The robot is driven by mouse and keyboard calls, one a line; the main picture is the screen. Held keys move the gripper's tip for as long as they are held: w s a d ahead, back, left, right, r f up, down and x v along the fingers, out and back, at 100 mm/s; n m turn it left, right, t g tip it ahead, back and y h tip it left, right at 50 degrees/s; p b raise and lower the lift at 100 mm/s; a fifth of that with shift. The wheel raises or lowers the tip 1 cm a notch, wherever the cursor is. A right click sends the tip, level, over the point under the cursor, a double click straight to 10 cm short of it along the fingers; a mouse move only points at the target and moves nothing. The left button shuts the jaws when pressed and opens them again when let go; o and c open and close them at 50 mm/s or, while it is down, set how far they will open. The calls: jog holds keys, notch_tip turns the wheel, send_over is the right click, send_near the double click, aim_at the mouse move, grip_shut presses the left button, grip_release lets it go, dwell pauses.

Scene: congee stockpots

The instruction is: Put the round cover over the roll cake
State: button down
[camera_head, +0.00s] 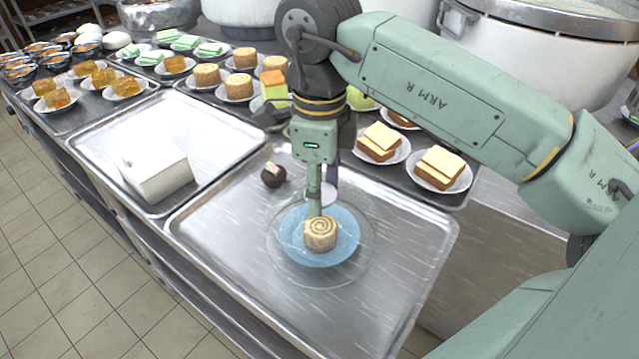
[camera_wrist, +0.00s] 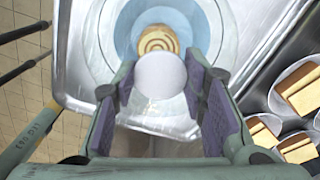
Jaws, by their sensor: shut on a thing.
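The roll cake (camera_head: 320,234) is a pale cylinder with a spiral top. It sits on a blue plate (camera_head: 345,255) on the front metal tray, and also shows at the top of the wrist view (camera_wrist: 157,40). The round cover (camera_head: 281,268) is clear, with a faint circular outline around the plate and cake in the head view. Its white round knob (camera_wrist: 160,76) lies between my fingers. My gripper (camera_head: 320,192) is shut on the cover by this knob, pointing down. I cannot tell whether the cover's rim touches the tray or hangs above it.
A dark round item (camera_head: 273,175) lies on the front tray (camera_head: 415,235), left of my gripper. A white block (camera_head: 158,178) stands on the left tray. Plates of sliced cake (camera_head: 440,168) and other pastries line the counter behind. Large pots (camera_head: 545,60) stand at the back.

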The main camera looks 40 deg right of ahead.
jog(key=c, duration=0.9)
grip_release()
jog(key=shift+r+p, duration=2.2)
jog(key=shift+r, duration=1.4)
jog(key=shift+f, duration=0.1)
